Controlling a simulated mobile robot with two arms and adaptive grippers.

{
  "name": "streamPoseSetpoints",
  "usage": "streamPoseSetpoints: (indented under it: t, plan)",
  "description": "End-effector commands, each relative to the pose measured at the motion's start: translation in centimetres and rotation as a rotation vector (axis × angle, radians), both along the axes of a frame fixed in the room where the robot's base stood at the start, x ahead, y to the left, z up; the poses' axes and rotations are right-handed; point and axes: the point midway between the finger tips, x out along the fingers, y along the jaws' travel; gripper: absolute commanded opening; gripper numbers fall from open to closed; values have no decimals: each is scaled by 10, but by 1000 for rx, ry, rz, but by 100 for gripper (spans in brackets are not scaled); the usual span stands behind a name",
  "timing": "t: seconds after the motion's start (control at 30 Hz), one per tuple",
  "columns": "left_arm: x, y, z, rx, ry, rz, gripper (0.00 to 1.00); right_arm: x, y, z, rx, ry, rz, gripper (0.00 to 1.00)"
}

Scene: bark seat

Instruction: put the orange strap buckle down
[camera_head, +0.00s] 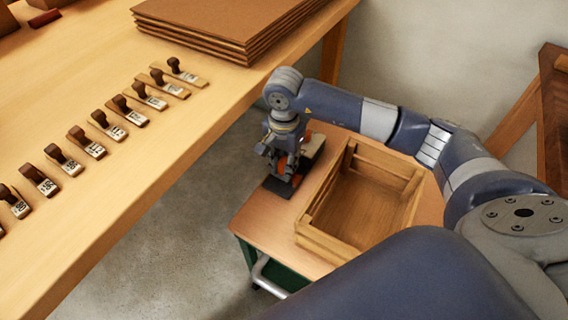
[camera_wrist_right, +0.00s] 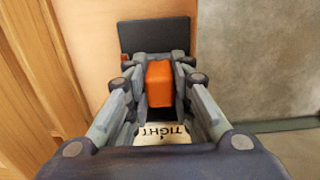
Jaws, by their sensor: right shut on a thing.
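My right gripper (camera_head: 284,170) points down over the left side of the small table, left of the wooden crate. It is shut on the orange strap buckle (camera_wrist_right: 159,85), which sits between its fingers in the right wrist view. In the head view the buckle is mostly hidden by the fingers. A flat dark pad (camera_head: 279,188) lies at the gripper's tips; it also shows beyond the fingers in the right wrist view (camera_wrist_right: 150,37). I cannot tell whether the buckle touches it. My left gripper is not in view.
The open, slatted crate (camera_head: 318,248) looks empty and fills much of the small table (camera_head: 262,222). A pale label reading "TIGHT" (camera_wrist_right: 163,133) lies near the gripper. The long bench (camera_head: 150,75) holds several labelled wooden pieces and stacked brown boards (camera_head: 225,30). Bare floor separates the two.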

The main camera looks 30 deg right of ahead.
Motion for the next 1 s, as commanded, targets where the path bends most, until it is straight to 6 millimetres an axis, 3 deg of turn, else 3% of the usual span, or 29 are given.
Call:
streamPoseSetpoints:
  t: [0.3, 0.33, 0.4, 0.87, 1.0]
  plan:
    - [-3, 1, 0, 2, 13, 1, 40, 0, 0, -2, 1, -1, 0, 0]
    - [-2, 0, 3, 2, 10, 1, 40, 0, 0, -2, 0, 0, 0, 28]
    - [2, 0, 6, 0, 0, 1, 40, 0, 0, -2, 0, 0, 0, 41]
    - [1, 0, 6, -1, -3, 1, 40, 0, 0, 1, 0, 0, 0, 41]
    - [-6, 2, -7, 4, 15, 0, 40, 2, 0, 27, 0, -6, 1, 41]
